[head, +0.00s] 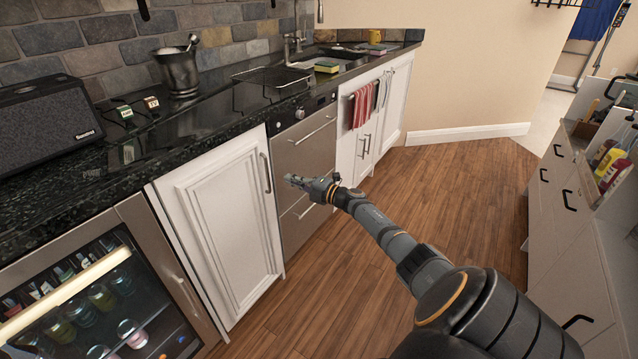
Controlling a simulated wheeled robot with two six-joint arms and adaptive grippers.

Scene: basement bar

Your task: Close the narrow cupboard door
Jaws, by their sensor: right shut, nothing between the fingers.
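The narrow cupboard door (222,232) is a white panelled door under the dark counter, between the glass-fronted fridge and the steel drawer unit. Its upright metal handle (265,172) is near its right edge. The door lies close to the line of the cabinet fronts; I cannot tell whether a small gap remains. My right gripper (292,179) is shut and empty. It points left and appears a little right of the handle, in front of the steel drawers, with no visible contact with the door. My left gripper is not in view.
The glass-fronted fridge (95,300) stands left of the door, and the steel drawer unit (305,155) stands right of it. A red striped towel (362,106) hangs farther along. White drawers (570,225) stand at the right. The wooden floor (455,195) between is clear.

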